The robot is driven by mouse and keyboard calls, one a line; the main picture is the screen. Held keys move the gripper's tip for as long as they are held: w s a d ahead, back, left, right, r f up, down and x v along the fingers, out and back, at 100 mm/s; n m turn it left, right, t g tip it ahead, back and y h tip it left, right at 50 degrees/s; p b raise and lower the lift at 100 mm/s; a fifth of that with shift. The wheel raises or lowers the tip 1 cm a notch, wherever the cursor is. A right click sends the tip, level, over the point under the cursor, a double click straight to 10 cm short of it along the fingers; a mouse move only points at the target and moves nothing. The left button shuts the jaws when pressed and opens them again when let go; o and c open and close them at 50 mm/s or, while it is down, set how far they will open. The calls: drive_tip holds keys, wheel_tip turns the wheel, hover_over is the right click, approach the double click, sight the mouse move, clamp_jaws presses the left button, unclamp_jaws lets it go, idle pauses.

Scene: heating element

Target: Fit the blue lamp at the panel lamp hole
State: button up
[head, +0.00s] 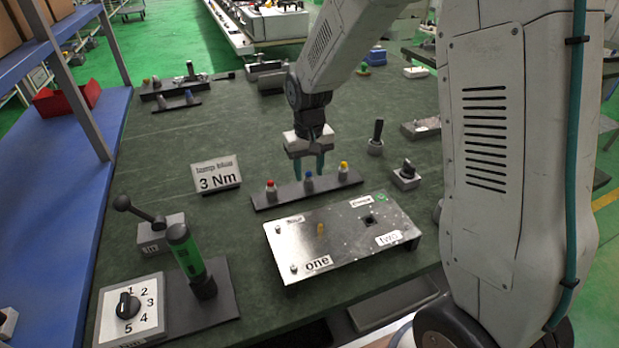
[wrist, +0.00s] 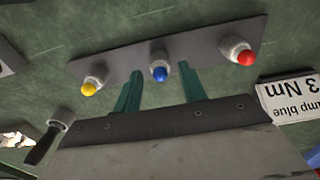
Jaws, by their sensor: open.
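The blue lamp (head: 308,181) stands in the middle of a dark strip, with a red lamp (head: 270,187) on its left and a yellow lamp (head: 343,171) on its right. My gripper (head: 309,172) is open, pointing down over the strip near the blue lamp. In the wrist view the blue lamp (wrist: 160,72) shows in the gap between the fingertips of my gripper (wrist: 160,76), touching neither visibly. The silver panel (head: 345,245) stands in front of the strip.
A sign (head: 216,174) reading "3 Nm" stands left of the strip. A green-handled tool (head: 187,252) and a numbered dial (head: 129,306) are at the front left. A black-knobbed switch (head: 406,175) and an upright black handle (head: 377,138) are to the right. Green tabletop between is clear.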

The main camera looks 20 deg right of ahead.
drive_tip(key=shift+f, duration=0.15)
clamp_jaws()
idle(0.4)
